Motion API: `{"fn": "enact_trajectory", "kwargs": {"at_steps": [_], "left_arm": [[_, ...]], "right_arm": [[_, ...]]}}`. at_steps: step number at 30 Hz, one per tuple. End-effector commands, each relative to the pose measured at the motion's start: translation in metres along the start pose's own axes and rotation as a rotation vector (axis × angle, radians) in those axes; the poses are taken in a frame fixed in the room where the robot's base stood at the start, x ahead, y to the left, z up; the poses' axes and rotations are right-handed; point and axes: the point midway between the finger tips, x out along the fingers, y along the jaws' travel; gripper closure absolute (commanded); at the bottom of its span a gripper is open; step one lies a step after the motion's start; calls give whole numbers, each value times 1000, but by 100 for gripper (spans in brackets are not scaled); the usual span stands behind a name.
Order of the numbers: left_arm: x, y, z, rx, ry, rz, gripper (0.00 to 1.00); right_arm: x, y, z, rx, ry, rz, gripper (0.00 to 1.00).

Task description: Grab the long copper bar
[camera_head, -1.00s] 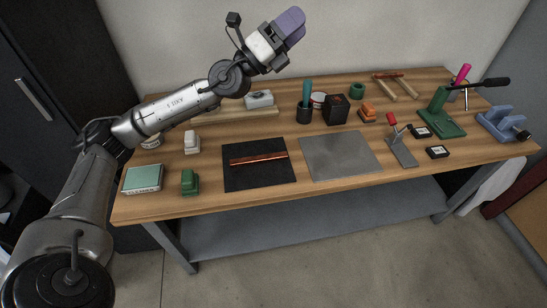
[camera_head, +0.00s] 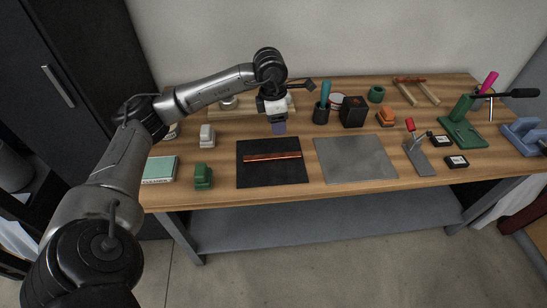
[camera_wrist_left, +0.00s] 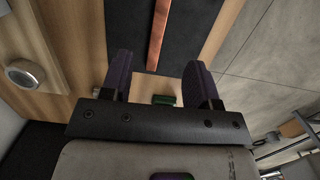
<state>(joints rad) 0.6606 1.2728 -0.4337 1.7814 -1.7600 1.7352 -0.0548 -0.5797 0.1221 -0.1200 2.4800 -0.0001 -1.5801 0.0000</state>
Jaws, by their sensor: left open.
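The long copper bar (camera_head: 273,156) lies flat on a black mat (camera_head: 258,179) on the wooden workbench. My left gripper (camera_head: 279,127) points down above the bench, just behind the mat's far edge, apart from the bar. In the left wrist view its two purple fingers (camera_wrist_left: 160,88) are spread open with nothing between them. There the bar (camera_wrist_left: 158,35) shows beyond the fingers, on the black mat (camera_wrist_left: 185,40). My right gripper is not in view.
A grey plate (camera_head: 355,158) lies right of the mat. A green block (camera_head: 203,176) and a pale block (camera_head: 207,135) stand to the left. A dark cup with a teal handle (camera_head: 322,111) and a black box (camera_head: 353,112) stand right of my gripper.

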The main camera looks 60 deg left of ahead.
Motion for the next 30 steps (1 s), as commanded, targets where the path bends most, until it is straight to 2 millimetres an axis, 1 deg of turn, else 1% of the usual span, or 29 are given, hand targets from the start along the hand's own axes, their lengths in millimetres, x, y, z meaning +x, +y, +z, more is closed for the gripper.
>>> {"fn": "enact_trajectory", "kwargs": {"at_steps": [3, 6, 8, 15, 21, 30], "left_arm": [[0, -1, -13, 4, 82, -6, 45], [5, -2, -20, 6, 117, -10, 45], [14, -2, -22, 8, 126, -11, 45], [56, -3, -27, 10, 127, -12, 45], [78, -3, -29, 10, 124, -12, 45], [88, -3, -30, 10, 121, -11, 45]], "right_arm": [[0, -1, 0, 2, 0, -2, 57], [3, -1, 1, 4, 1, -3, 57], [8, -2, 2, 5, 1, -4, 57], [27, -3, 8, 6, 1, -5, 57], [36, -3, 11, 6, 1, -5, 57], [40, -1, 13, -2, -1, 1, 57]]}}
